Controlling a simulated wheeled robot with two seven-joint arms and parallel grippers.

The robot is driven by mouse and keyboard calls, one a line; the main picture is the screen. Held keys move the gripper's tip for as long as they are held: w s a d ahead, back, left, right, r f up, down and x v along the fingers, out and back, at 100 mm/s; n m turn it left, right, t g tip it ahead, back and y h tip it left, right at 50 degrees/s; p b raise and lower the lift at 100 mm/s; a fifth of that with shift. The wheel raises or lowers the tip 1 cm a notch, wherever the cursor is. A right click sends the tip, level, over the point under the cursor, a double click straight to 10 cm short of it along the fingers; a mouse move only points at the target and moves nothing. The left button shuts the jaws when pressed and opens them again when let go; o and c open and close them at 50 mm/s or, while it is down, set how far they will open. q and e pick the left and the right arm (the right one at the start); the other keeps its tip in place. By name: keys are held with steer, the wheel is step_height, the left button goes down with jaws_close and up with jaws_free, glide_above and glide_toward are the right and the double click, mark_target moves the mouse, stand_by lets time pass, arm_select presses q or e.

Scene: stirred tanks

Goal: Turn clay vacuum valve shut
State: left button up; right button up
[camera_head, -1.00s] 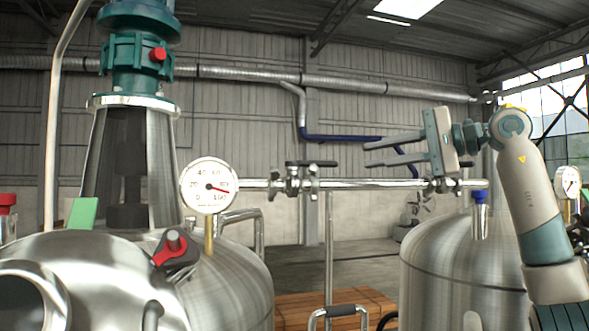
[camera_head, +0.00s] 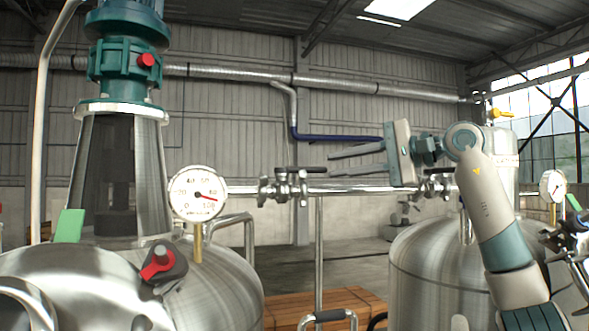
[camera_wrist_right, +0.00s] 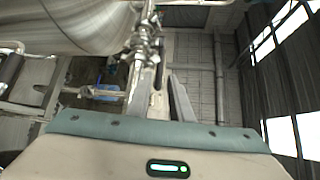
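A steel pipe (camera_head: 350,187) runs across the middle of the head view, with two black-handled valves on it. The left valve (camera_head: 284,187) has its handle lying along the pipe, pointing right. The right valve (camera_head: 437,185) is partly behind my right arm. I cannot tell from any label which is the clay vacuum valve. In the right wrist view, a valve fitting (camera_wrist_right: 145,45) shows beyond the fingers. My left gripper is out of view.
A dial gauge (camera_head: 197,194) stands left of the valves. A steel tank with a green motor (camera_head: 125,60) fills the left. Another tank (camera_head: 425,265) stands below my right arm. A wooden pallet (camera_head: 350,300) lies between them.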

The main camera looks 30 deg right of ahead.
mark_target(300, 170)
steer(key=p+x, duration=0.3)
steer(key=x, duration=0.7)
steer(key=shift+w+a+r+p, duration=0.1)
steer(key=shift+p, duration=0.2)
steer(key=shift+x, duration=0.8)
jaws_close()
